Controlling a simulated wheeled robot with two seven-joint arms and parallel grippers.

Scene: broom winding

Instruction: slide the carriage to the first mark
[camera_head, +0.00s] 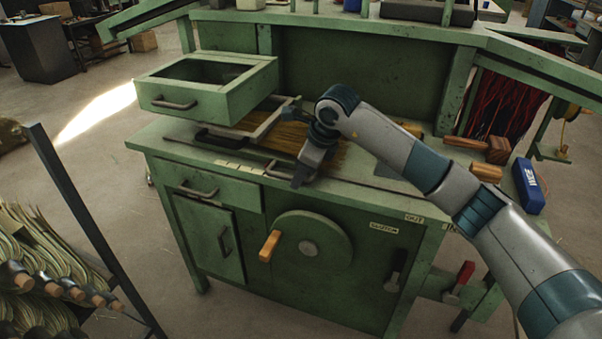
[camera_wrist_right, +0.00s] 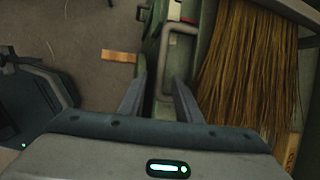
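The carriage is a light metal frame (camera_head: 262,128) on the green bench top, with straw-coloured bristles (camera_head: 287,137) lying along it. A grey loop handle (camera_head: 276,171) stands at its front, by the bench edge. Pale label marks (camera_head: 238,167) line the front edge left of the handle. My right gripper (camera_head: 299,182) points down just right of the handle. In the right wrist view its two fingers (camera_wrist_right: 158,98) are spread apart. The grey handle (camera_wrist_right: 180,55) shows beyond and between the fingertips, with the bristles (camera_wrist_right: 240,65) to the right. I see no contact. My left gripper is out of view.
A raised green drawer box (camera_head: 205,88) stands over the bench's left part. A crank wheel with an orange knob (camera_head: 269,246) is on the bench front, below my gripper. Wooden blocks (camera_head: 488,172) and a blue box (camera_head: 528,186) are at the right. A dark post (camera_head: 90,225) stands at left.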

